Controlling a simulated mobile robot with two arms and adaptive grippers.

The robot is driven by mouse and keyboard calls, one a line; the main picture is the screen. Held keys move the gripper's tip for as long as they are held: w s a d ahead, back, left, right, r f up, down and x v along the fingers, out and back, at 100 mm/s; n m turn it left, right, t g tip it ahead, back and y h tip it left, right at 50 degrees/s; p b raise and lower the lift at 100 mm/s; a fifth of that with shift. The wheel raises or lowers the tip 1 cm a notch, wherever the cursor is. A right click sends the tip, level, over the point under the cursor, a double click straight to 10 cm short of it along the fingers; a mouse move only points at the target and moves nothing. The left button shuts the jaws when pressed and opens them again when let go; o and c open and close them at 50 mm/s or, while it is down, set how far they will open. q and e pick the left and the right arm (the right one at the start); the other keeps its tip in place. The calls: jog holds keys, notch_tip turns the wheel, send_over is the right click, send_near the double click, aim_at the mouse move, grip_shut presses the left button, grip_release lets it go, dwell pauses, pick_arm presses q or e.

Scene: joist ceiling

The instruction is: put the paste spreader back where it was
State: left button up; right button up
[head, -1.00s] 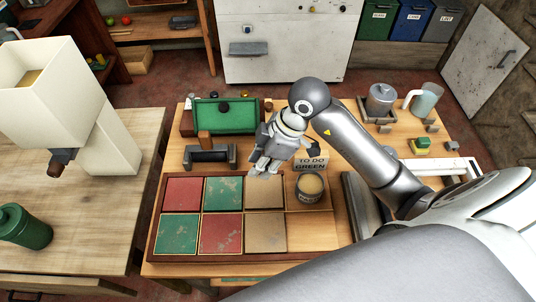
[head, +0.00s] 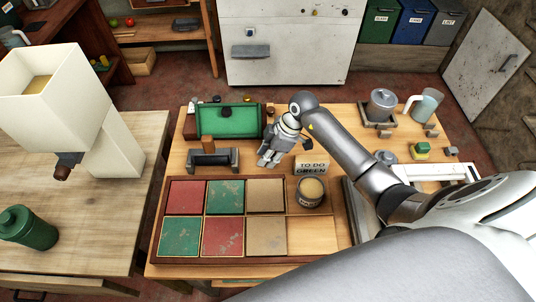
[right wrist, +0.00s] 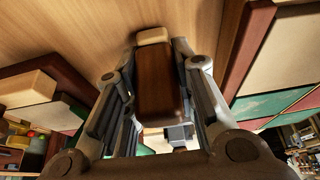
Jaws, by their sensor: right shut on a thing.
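My right gripper (head: 266,162) is low over the table, between the dark two-post rest (head: 212,158) and the "TO DO GREEN" sign (head: 312,165). In the right wrist view its fingers (right wrist: 156,66) are shut on a brown piece with a pale end, which looks like the paste spreader's handle (right wrist: 158,82). The spreader's working end is not clear there, and the gripper hides the spreader in the head view. The rest's gap looks empty from above. An open paste pot (head: 311,191) stands in the tile tray's upper right compartment. My left gripper is not in view.
The tile tray (head: 158,228) holds red, green and tan tiles; its lower right compartment is bare. A green-lined box (head: 228,121) and an upright brown block (head: 207,142) stand behind the rest.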

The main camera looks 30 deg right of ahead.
jog(key=shift+f, duration=0.25)
jog(key=o, duration=1)
jog(key=shift+f, duration=0.1)
jog(key=v, duration=1.2)
jog(key=shift+b, duration=0.35)
